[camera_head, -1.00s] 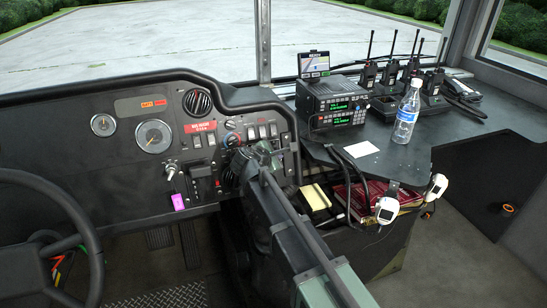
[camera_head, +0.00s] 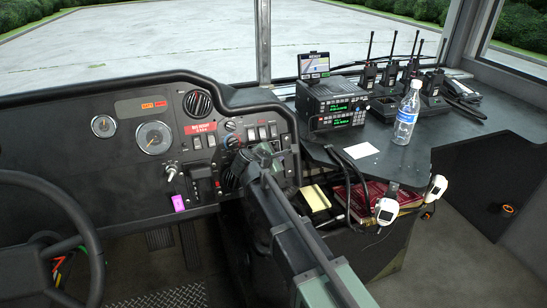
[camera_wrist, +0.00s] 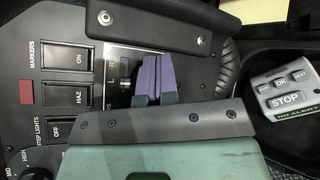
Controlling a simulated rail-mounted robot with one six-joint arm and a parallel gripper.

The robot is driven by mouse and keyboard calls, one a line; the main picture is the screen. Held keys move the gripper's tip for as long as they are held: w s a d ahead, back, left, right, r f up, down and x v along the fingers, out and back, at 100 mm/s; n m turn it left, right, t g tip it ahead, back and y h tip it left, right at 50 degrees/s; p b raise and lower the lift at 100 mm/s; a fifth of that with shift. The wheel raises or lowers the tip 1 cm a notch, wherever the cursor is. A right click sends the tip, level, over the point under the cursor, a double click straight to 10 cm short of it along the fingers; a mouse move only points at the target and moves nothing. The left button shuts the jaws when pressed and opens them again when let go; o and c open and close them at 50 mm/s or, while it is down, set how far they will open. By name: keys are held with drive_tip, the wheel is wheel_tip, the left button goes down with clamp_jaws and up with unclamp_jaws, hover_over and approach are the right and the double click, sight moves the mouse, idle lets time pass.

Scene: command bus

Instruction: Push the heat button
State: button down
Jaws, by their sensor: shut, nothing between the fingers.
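I cannot make out a label reading heat in either view. The dashboard panel (camera_head: 100,165) carries gauges, knobs and several rocker switches. My gripper (camera_wrist: 156,62) has purple fingers shut together and empty, over the panel beside a light plate with a small dark control (camera_wrist: 125,72). Left of it are black rockers: ON under MARKERS (camera_wrist: 80,57), HAZ (camera_wrist: 80,95) and OFF by STEP LIGHTS (camera_wrist: 57,130). In the head view my gripper is by the right part of the panel, below the rocker row (camera_head: 262,132); its fingertips are not clear there. I cannot tell whether they touch anything.
A black bar (camera_wrist: 150,25) crosses above my fingers in the wrist view. A grey remote-like device (camera_wrist: 288,88) lies to the right. The steering wheel (camera_head: 85,225) is at left. A radio (camera_head: 335,105) and a water bottle (camera_head: 406,115) stand on the right console.

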drive_tip(key=shift+s+r, duration=0.1)
drive_tip(key=s, duration=0.1)
drive_tip(key=s+d+r+p, duration=0.1)
drive_tip(key=s, duration=0.1)
drive_tip(key=s+d+r+p, duration=0.1)
drive_tip(key=s, duration=0.1)
drive_tip(key=shift+d, duration=0.1)
drive_tip(key=s+d+f+m+g+y, duration=0.1)
drive_tip(key=s+d+f+m+g, duration=0.3)
drive_tip(key=s+d+m, duration=0.3)
drive_tip(key=s+d+f+m+g, duration=0.3)
drive_tip(key=s+d+m, duration=0.25)
drive_tip(key=d, duration=0.35)
drive_tip(key=s+d+f+m+g+y, duration=0.2)
drive_tip(key=s+d+m+g+y, duration=0.1)
drive_tip(key=s+m, duration=0.6)
drive_tip(key=shift+f+g+y, duration=0.3)
drive_tip(key=shift+g+y, duration=0.3)
drive_tip(key=shift+y, duration=0.3)
drive_tip(key=shift+m, duration=0.25)
